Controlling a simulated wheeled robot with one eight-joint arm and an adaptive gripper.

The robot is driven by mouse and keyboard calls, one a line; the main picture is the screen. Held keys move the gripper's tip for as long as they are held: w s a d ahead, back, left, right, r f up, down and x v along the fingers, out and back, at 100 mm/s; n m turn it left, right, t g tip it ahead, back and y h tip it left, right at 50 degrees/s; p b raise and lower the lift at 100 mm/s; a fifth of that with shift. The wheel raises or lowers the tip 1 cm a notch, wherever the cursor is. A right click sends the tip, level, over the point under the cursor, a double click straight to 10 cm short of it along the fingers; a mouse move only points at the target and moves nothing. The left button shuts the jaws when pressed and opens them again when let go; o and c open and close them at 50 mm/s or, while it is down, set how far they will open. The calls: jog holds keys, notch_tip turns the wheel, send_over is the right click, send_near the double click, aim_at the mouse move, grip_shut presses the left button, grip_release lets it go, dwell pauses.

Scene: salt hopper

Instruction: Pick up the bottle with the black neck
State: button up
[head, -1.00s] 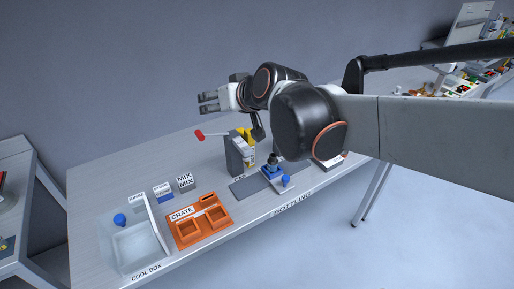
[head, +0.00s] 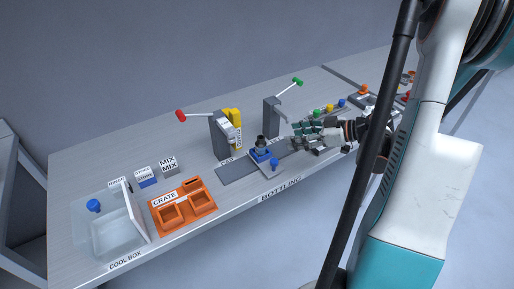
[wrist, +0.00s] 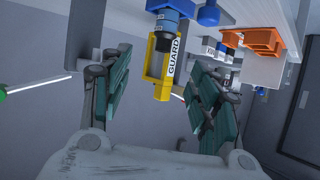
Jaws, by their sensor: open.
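A small bottle with a dark neck (head: 261,142) stands upright in a blue holder (head: 262,155) on the grey strip of the bottling bench.
A yellow guard (head: 235,122) stands by a grey post with a red-knobbed lever (head: 181,115). A second post has a green-knobbed lever (head: 298,82) behind the bottle. A blue knob (head: 275,162) is in front. The orange crate (head: 183,209) and cool box (head: 112,243) are left.

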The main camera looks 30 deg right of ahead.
jog(key=s+f+n, duration=0.1)
jog(key=s+f, duration=0.1)
jog(key=y+b, duration=0.1)
jog(key=b, duration=0.1)
send_near(265, 143)
jog(key=s+a+x, duration=0.1)
jog(key=x, duration=0.3)
jog(key=shift+w+d+b+x, duration=0.15)
jog(key=shift+b+x, duration=0.25)
jog(key=shift+x, duration=0.6)
jog(key=shift+w+d+b+x, duration=0.15)
jog(key=shift+b+x, duration=0.25)
jog(key=shift+x, duration=0.6)
jog(key=shift+w+d+b+x, duration=0.2)
jog(key=shift+b+x, duration=0.2)
jog(key=shift+x, duration=0.55)
jog(key=shift+r, duration=0.15)
jog(key=c, duration=1.2)
